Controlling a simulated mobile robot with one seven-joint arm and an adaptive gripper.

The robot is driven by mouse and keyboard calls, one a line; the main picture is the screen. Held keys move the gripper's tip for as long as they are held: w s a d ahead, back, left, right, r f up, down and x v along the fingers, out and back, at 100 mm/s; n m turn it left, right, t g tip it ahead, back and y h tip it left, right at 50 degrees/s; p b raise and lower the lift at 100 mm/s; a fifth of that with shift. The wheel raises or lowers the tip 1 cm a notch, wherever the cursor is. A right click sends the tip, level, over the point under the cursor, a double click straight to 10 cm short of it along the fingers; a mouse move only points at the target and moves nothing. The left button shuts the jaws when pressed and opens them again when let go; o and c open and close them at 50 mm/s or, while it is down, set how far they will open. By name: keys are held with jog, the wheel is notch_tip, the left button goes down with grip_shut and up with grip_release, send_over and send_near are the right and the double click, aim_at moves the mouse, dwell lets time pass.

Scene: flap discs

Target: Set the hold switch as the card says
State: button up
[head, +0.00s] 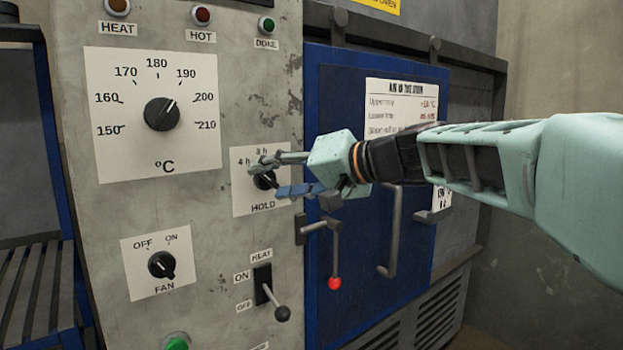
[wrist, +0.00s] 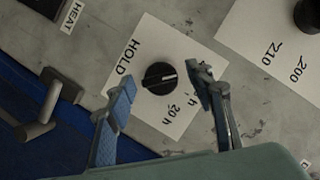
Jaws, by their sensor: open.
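The hold switch is a small black knob (head: 265,181) on a white plate marked HOLD (head: 240,202). Labels 4 h and 8 h show in the head view, and 20 h shows in the wrist view, where the knob (wrist: 160,78) is clear. My gripper (head: 266,178) is open, with one finger on each side of the knob; the wrist view shows gaps between fingertips (wrist: 160,84) and knob. I cannot tell surely which label the knob points at. A white card (head: 400,100) on the blue door has printed lines; my arm covers its lower part.
The temperature dial (head: 161,114) is above left, the fan knob (head: 161,265) below left. The heat lever (head: 282,313) is below, its handle down toward OFF. A door latch lever with a red ball (head: 334,283) and a grey door handle (head: 392,240) stand out at right.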

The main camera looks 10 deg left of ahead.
jog(key=shift+c, duration=0.5)
jog(key=c, duration=1.1)
jog(key=shift+f+m+y+b, duration=0.25)
jog(key=shift+m+y+b, duration=0.15)
jog(key=shift+m+b, duration=0.55)
jog(key=shift+w+m+g+y+b, duration=0.1)
jog(key=shift+m+g+y+b, duration=0.2)
jog(key=shift+m+y+b, duration=1.1)
jog(key=shift+m+b, duration=0.7)
jog(key=shift+m, duration=0.55)
jog(key=shift+r, duration=0.1)
